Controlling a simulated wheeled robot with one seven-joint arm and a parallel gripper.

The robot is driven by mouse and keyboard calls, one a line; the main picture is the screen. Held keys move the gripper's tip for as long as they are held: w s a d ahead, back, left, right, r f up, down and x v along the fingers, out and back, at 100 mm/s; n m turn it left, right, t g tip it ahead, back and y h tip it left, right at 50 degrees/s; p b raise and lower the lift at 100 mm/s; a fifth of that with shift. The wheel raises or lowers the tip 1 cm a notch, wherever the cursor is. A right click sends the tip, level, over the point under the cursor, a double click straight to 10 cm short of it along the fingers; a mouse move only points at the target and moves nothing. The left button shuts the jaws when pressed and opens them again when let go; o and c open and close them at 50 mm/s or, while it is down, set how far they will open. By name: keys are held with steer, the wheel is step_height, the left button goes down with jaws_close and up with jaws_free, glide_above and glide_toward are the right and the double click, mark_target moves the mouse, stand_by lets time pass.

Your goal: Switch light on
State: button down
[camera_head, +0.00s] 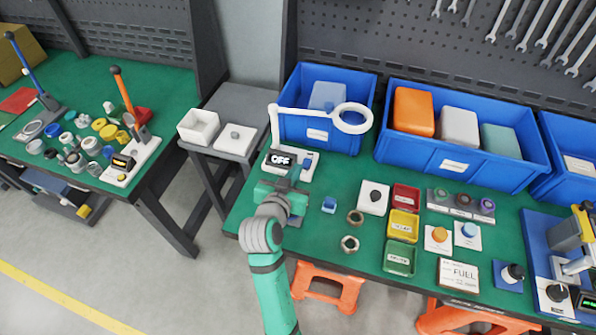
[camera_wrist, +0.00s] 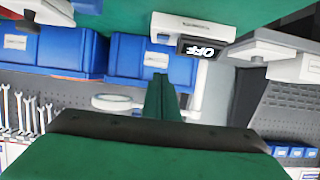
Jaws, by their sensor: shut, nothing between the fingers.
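The lamp is a white magnifier-style light with a ring head (camera_head: 352,117) on a long arm and a white base (camera_head: 304,172) on the green table. A black display on the base (camera_head: 281,159) reads OFF. A small blue-grey part (camera_head: 309,160) sits on the base beside the display. My gripper (camera_head: 283,188) is shut and empty, just in front of the base; contact cannot be told. In the wrist view, which looks upside down, the shut fingers (camera_wrist: 161,88) point toward the base and the OFF display (camera_wrist: 199,50). The ring (camera_wrist: 115,102) also shows there.
Blue bins (camera_head: 460,155) stand along the back of the table. A grey side table (camera_head: 255,110) with white boxes is at the left.

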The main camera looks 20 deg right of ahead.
glide_above(303, 176)
steer(key=f, duration=0.2)
steer(key=shift+w+d+f, duration=0.2)
steer(key=shift+w+f, duration=0.05)
steer(key=shift+f, duration=0.1)
step_height(303, 176, down, 3)
steer(key=shift+f, duration=0.1)
steer(key=shift+s+a+f, duration=0.1)
steer(key=shift+s+f, duration=0.05)
steer(key=shift+f, duration=0.3)
steer(key=shift+f, duration=0.35)
steer(key=shift+r, duration=0.15)
steer(key=shift+r, duration=0.65)
